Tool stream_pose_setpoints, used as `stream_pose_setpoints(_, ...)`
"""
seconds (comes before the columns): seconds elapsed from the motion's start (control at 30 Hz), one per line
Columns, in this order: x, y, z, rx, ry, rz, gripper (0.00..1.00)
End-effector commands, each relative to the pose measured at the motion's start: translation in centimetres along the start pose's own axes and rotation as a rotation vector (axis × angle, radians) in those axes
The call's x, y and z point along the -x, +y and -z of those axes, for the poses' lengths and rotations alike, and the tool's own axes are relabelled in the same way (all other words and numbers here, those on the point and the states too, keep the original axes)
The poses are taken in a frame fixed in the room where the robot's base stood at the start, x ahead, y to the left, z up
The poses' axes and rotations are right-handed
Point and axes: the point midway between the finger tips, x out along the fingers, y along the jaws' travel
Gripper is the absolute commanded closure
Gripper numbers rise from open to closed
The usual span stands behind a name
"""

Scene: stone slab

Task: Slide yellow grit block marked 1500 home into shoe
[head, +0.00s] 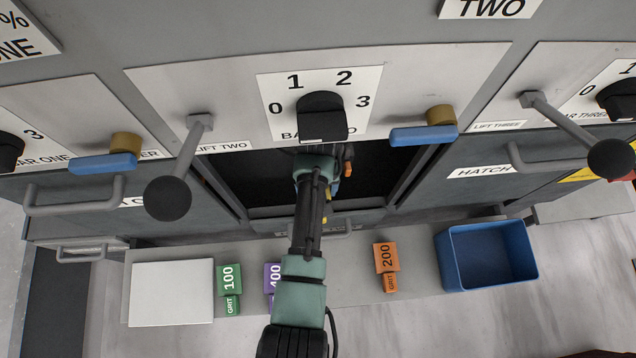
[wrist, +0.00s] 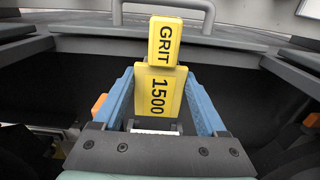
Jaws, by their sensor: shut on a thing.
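The yellow grit block (wrist: 158,92) marked GRIT 1500 shows in the wrist view, between the two blue fingers of my gripper (wrist: 158,88). The fingers are shut on its wide lower part; the narrower GRIT part sticks out beyond them. My arm reaches into the open dark bay under the middle panel and covers most of the gripper. I cannot make out the shoe for certain in either view, nor whether the block touches it.
Side walls of the bay (head: 408,178) flank my arm. Above is a dial (head: 322,117), with a ball-ended lever (head: 168,198) at left. On the front ledge lie a white plate (head: 171,293), green (head: 229,278), purple (head: 272,276) and orange (head: 386,258) grit blocks, and a blue bin (head: 487,255).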

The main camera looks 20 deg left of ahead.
Motion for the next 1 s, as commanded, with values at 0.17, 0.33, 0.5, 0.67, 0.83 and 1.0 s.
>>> stream_pose_setpoints(0.17,0.00,0.03,1.06,0.000,0.002,-0.001,1.00)
stream_pose_setpoints(0.33,0.07,0.02,1.31,0.000,0.000,-0.001,1.00)
stream_pose_setpoints(0.5,0.11,0.02,1.32,0.000,0.000,-0.001,1.00)
stream_pose_setpoints(0.67,0.11,0.02,1.32,0.000,0.000,-0.001,1.00)
stream_pose_setpoints(0.83,0.12,0.02,1.31,0.000,0.001,-0.001,1.00)
stream_pose_setpoints(1.0,0.21,0.02,1.31,0.000,0.001,-0.001,1.00)
